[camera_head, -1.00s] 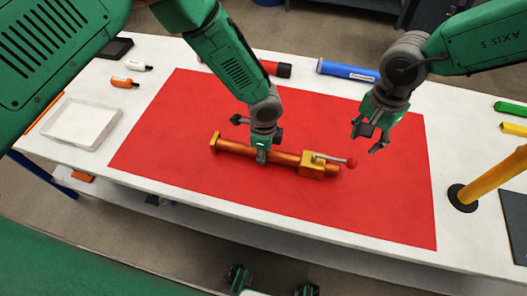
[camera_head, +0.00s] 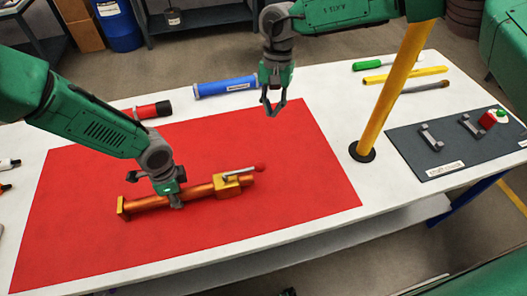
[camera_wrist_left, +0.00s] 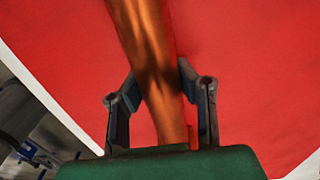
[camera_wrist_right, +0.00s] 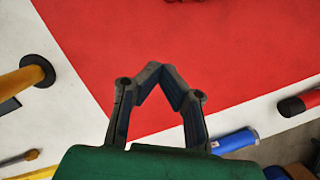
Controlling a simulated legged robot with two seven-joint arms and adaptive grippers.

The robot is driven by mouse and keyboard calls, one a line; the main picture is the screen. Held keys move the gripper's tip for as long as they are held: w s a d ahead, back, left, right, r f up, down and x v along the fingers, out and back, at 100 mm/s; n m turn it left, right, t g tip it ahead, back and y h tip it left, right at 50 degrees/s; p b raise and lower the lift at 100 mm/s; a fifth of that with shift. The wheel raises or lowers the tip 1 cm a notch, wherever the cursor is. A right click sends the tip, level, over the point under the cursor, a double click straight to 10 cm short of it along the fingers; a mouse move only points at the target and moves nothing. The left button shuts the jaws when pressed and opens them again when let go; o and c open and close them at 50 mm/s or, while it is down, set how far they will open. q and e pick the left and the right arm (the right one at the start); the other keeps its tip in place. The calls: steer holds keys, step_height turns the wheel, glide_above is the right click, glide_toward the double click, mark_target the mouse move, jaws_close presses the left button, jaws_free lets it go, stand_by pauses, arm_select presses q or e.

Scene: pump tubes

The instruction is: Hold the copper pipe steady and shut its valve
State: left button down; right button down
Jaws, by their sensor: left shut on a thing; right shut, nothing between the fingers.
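The copper pipe (camera_head: 148,203) lies on the red mat (camera_head: 300,150) with a yellow-orange flange at its left end. Its brass valve block (camera_head: 229,187) is near the right end. The valve's grey lever with a red knob (camera_head: 260,168) lies roughly along the pipe. My left gripper (camera_head: 176,203) is shut on the pipe left of the valve. The left wrist view shows the pipe (camera_wrist_left: 150,60) between its fingers. My right gripper (camera_head: 274,113) is shut and empty, above the mat's back edge, apart from the valve. Its fingertips meet in the right wrist view (camera_wrist_right: 161,77).
A blue cylinder (camera_head: 225,88) and a red-and-black cylinder (camera_head: 150,110) lie behind the mat. A yellow post (camera_head: 392,92) stands right of it. A dark pad (camera_head: 440,165) with grey brackets lies at the far right. The mat right of the pipe is clear.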

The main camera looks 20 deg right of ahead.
mark_target(244, 171)
steer(key=shift+a, duration=0.15)
steer(key=x, duration=1)
steer(key=shift+s+a+f, duration=0.1)
steer(key=shift+s+f, duration=0.1)
steer(key=shift+s+a, duration=0.7)
steer(key=shift+s, duration=0.25)
steer(key=shift+s+a+f, duration=0.15)
steer(key=shift+s+a, duration=0.35)
steer(key=shift+s+d, duration=0.1)
steer(key=shift+d, duration=0.05)
steer(key=shift+s+m, duration=0.2)
steer(key=shift+m, duration=0.1)
steer(key=shift+s+d, duration=0.1)
steer(key=shift+s, duration=0.05)
